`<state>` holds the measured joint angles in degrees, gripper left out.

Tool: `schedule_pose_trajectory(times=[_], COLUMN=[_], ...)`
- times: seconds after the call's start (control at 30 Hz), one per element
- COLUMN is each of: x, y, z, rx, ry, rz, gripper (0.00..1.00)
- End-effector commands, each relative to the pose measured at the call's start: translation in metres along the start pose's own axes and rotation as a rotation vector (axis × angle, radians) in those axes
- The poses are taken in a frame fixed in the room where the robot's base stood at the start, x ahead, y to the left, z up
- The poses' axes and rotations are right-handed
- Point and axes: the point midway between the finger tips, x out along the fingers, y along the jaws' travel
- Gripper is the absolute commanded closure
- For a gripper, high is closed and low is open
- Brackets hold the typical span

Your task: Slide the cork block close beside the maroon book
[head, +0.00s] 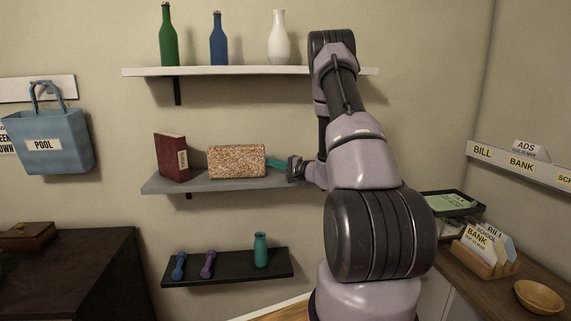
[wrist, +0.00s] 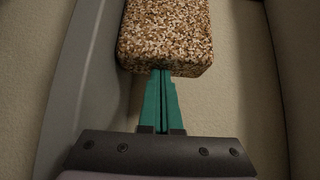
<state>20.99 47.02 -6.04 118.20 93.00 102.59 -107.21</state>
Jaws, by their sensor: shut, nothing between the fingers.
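The cork block (head: 236,161), speckled brown and white, lies lengthwise on the grey middle shelf (head: 220,184). The maroon book (head: 172,157) stands upright at the shelf's left part, with a gap between it and the block's left end. My gripper (head: 268,163) is at the block's right end, its green fingers shut together and empty. In the wrist view, the fingertips (wrist: 162,75) meet the near end face of the cork block (wrist: 165,35); they appear to touch it. The book does not show in the wrist view.
A white shelf (head: 240,71) above holds a green bottle (head: 169,38), a blue bottle (head: 218,42) and a white vase (head: 278,40). A dark lower shelf (head: 225,269) holds dumbbells and a teal bottle (head: 261,250). The shelf between book and block is clear.

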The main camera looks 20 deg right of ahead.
Motion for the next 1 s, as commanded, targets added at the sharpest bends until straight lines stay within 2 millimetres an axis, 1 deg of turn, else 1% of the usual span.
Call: schedule_pose_trajectory(times=[0.03,0.2,0.3,0.4,0.5,0.83,0.93,1.0], x=[0.012,0.046,0.059,0.067,0.069,0.069,0.068,0.066], y=[0.000,0.000,0.000,0.000,0.000,0.000,0.000,0.000], z=[0.014,0.047,0.060,0.068,0.070,0.069,0.063,0.054], rx=[0.002,0.000,-0.001,0.000,0.000,0.000,-0.001,-0.001], ry=[-0.007,-0.006,-0.004,-0.002,-0.002,-0.001,0.000,-0.001], rz=[0.000,0.000,0.000,0.000,0.000,0.000,0.000,0.000], gripper=[1.00,1.00,1.00,1.00,1.00,1.00,1.00,1.00])
